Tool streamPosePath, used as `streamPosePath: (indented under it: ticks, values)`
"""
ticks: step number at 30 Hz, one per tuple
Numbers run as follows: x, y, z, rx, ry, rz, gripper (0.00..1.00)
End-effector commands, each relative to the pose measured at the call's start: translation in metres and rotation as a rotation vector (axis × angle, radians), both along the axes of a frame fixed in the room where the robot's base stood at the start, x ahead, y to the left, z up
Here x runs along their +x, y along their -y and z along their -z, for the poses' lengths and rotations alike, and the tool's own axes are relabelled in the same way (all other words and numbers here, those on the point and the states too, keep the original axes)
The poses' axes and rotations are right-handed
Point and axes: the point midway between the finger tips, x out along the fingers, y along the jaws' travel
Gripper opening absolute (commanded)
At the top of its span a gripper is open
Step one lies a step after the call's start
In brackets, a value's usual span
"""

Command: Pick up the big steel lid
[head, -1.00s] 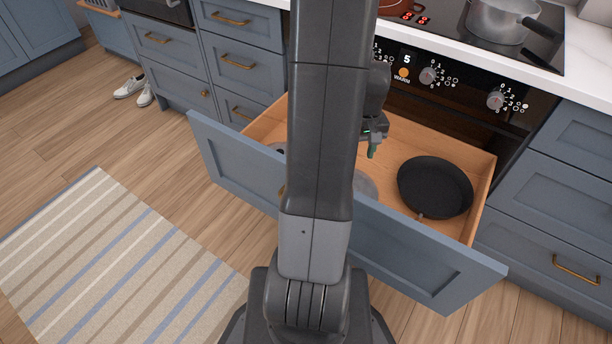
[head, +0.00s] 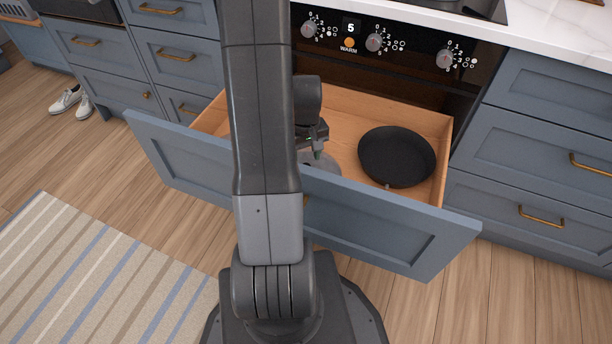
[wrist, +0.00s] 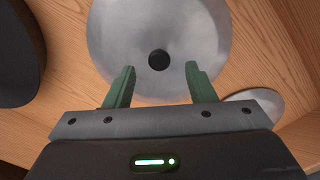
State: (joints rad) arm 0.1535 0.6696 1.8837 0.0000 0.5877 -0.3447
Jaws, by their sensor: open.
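The big steel lid (wrist: 160,25) lies in the open wooden drawer, a round grey disc with a black knob (wrist: 158,60) at its middle. In the head view only part of the lid (head: 322,163) shows beside my arm. My gripper (wrist: 160,82) is open above the lid, its two green fingers apart with the knob just ahead of and between them. No contact with the knob shows. In the head view my gripper (head: 318,150) is over the drawer, partly hidden by my arm.
A black pan (head: 396,157) lies in the right of the drawer (head: 350,103). A smaller steel lid (wrist: 256,101) lies at lower right in the wrist view. The drawer front (head: 400,235) stands between my base and the contents. The oven is behind.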

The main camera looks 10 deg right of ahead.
Motion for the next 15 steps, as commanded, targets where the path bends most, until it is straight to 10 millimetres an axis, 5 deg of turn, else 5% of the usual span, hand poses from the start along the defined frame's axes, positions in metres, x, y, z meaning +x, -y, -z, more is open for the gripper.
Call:
streamPosePath:
  ticks: [4, 12, 15]
  values:
    - [-0.001, 0.001, 0.027, 0.000, -0.003, 0.000, 0.50]
    - [-0.001, 0.001, 0.032, 0.000, 0.000, 0.000, 0.50]
    - [-0.001, 0.001, 0.031, 0.000, 0.000, 0.000, 0.34]
